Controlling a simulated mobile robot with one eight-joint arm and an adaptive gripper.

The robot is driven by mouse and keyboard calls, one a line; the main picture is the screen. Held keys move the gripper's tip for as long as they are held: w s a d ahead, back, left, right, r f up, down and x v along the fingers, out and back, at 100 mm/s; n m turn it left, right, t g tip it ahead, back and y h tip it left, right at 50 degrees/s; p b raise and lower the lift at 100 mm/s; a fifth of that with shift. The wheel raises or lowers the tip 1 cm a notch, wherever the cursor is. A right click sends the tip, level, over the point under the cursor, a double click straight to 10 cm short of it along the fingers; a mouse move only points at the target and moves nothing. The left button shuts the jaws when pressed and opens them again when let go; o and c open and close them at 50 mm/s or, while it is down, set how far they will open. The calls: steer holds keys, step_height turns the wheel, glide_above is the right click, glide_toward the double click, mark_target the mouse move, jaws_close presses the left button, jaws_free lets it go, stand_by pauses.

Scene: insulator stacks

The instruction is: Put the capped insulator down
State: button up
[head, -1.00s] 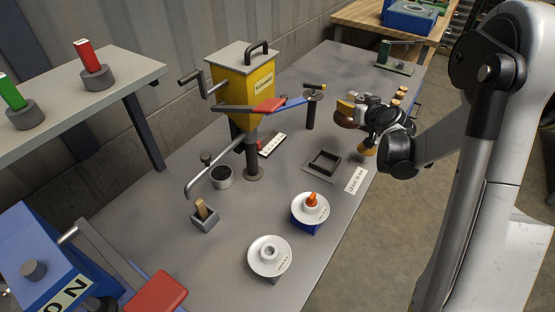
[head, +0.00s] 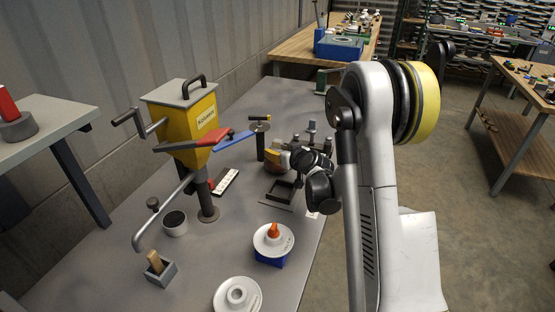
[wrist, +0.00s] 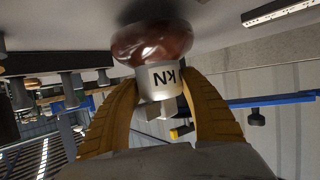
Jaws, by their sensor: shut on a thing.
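The capped insulator, a glossy brown disc (wrist: 155,42) with a pale metal cap (wrist: 168,77) marked "KN", is between my gripper's yellow fingers. My gripper (wrist: 166,95) is shut on the cap, with the brown disc beyond the fingertips. In the head view my gripper (head: 287,156) is over the table's right part, behind a dark square frame (head: 281,190). The brown disc (head: 275,167) shows partly beneath the yellow fingers there. A dark shadow lies near the disc in the wrist view; I cannot tell whether it touches the table.
The grey table (head: 215,262) carries a yellow hopper (head: 192,120) with red and blue arms left of my gripper. In front are a white insulator with an orange tip (head: 273,238) and another white insulator (head: 238,295). Several small posts stand behind my gripper.

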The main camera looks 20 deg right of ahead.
step_height(320, 180, down, 2)
steer(key=shift+w+f+b, duration=0.1)
steer(key=shift+b, duration=0.25)
steer(key=o, duration=1.4)
